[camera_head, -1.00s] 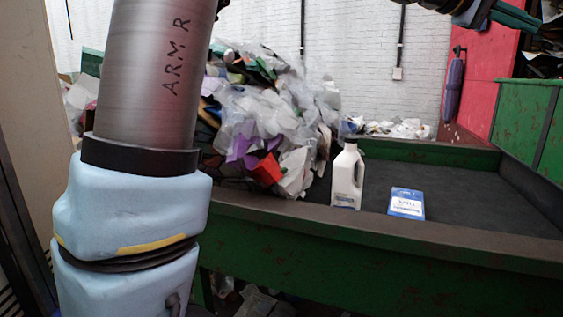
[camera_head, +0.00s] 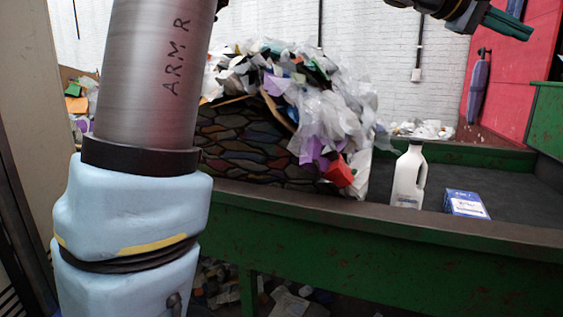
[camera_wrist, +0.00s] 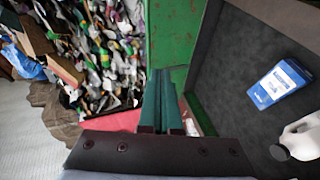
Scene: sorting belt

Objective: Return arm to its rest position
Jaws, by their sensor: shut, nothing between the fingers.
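My gripper (camera_head: 508,24) shows at the top right of the head view, raised above the belt's level, with its green fingers together and empty. In the wrist view the two long green fingers (camera_wrist: 160,102) lie side by side, nothing between them. My arm's grey and pale blue links fill the left of the head view.
A white bottle (camera_head: 405,182) stands upright on the dark belt (camera_head: 437,185), with a blue and white box (camera_head: 466,204) to its right. A green, brown-topped side wall (camera_head: 400,262) edges the belt. A waste heap (camera_head: 335,110) rises left of the bottle; a red panel (camera_head: 520,70) stands behind.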

